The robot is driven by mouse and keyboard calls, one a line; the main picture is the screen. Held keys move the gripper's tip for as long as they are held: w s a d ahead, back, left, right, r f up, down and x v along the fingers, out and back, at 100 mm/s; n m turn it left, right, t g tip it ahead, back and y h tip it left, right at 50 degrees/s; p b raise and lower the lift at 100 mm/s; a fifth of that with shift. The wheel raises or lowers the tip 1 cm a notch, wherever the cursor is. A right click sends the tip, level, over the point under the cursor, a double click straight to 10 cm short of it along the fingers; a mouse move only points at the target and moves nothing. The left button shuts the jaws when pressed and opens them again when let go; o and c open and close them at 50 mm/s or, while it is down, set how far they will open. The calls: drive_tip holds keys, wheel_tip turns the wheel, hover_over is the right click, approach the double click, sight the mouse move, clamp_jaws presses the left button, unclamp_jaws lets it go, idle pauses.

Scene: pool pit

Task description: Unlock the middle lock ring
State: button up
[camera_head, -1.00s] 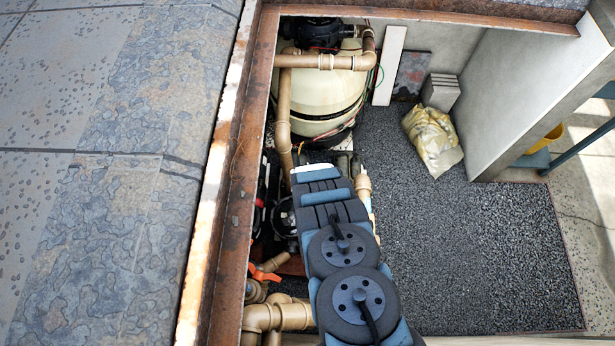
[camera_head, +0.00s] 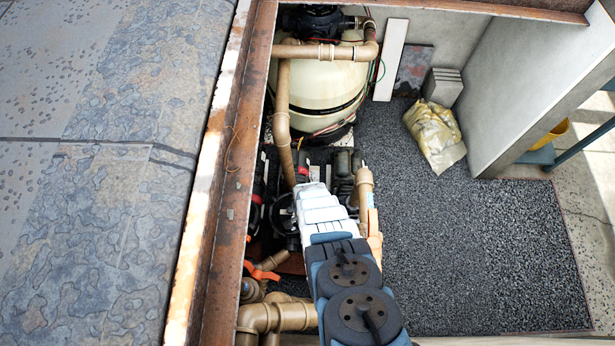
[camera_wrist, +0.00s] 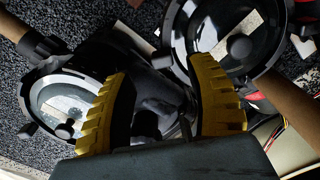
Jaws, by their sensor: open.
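Two black lock rings with clear lids show in the wrist view. One ring (camera_wrist: 72,104) is at the left, with knobs on its rim. The other ring (camera_wrist: 226,32) is at the upper right, also with rim knobs. I cannot tell for sure which is the middle one. My gripper (camera_wrist: 165,98) is open, its two yellow ribbed fingers apart with nothing held between them. The left finger overlaps the right side of the left ring; the right finger overlaps the lower edge of the upper-right ring. Contact cannot be judged. In the head view my arm hides the gripper.
A cream filter tank (camera_head: 318,88) stands at the back, with brown pipes (camera_head: 282,105) beside it. An orange valve handle (camera_head: 262,271) is at the lower left. A rusty pit edge (camera_head: 222,150) runs along the left. The gravel floor (camera_head: 460,240) at right is open; a yellowish bag (camera_head: 435,135) lies behind.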

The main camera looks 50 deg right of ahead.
drive_tip(key=shift+f+b, duration=2.75)
drive_tip(key=shift+f, duration=0.4)
drive_tip(key=shift+d, duration=0.1)
clamp_jaws()
